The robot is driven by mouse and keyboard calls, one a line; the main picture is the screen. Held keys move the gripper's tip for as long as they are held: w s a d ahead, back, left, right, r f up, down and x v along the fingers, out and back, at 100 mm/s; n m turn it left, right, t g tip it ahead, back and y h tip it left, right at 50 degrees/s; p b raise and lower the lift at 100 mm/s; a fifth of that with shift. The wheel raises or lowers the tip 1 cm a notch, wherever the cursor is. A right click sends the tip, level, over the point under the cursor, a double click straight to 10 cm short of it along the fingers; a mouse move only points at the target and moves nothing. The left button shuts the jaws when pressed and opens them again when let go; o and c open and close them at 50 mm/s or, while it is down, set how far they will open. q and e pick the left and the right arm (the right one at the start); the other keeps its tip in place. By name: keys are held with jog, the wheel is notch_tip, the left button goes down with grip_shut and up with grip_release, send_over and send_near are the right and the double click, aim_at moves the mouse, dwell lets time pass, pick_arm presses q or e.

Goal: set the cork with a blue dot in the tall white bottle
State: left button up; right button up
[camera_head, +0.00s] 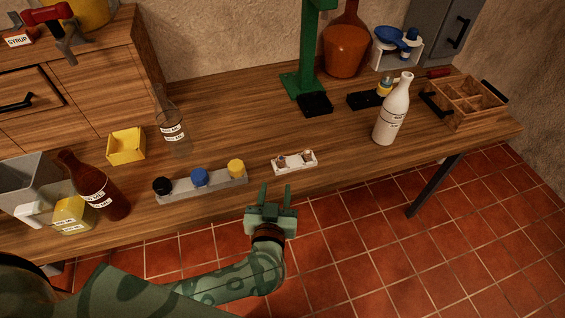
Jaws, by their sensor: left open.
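The tall white bottle (390,115) stands upright on the right part of the table. Whether its mouth is empty is too small to tell. A small white holder (296,167) lies near the table's front edge and carries small corks, one at its left (282,160) and one at its right (307,156). Their dot colours are too small to make out. My left gripper (275,188) is open and empty, in front of the table edge. Its fingers point toward the table, a little below and left of the holder in the picture. My right gripper is not in view.
A grey rack (212,187) with black, blue and yellow caps lies left of the holder. A clear bottle (172,135), a brown bottle (92,185) and a yellow bin (126,146) stand further left. A green stand (303,84) and a wooden crate (462,113) stand behind. The table middle is clear.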

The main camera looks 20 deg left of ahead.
aim_at(281, 163)
pick_arm(q)
jog(key=b+x, duration=0.1)
jog(key=x, duration=0.5)
jog(key=shift+w+a+f, duration=0.1)
jog(key=shift+w, duration=0.2)
jog(key=b+x, duration=0.1)
jog(key=x, duration=0.1)
jog(key=b+x, duration=0.2)
jog(key=x, duration=0.1)
jog(key=shift+w+f, duration=0.25)
jog(key=shift+w, duration=0.05)
jog(key=shift+s+r, duration=0.1)
jog(key=shift+r, duration=0.05)
grip_shut()
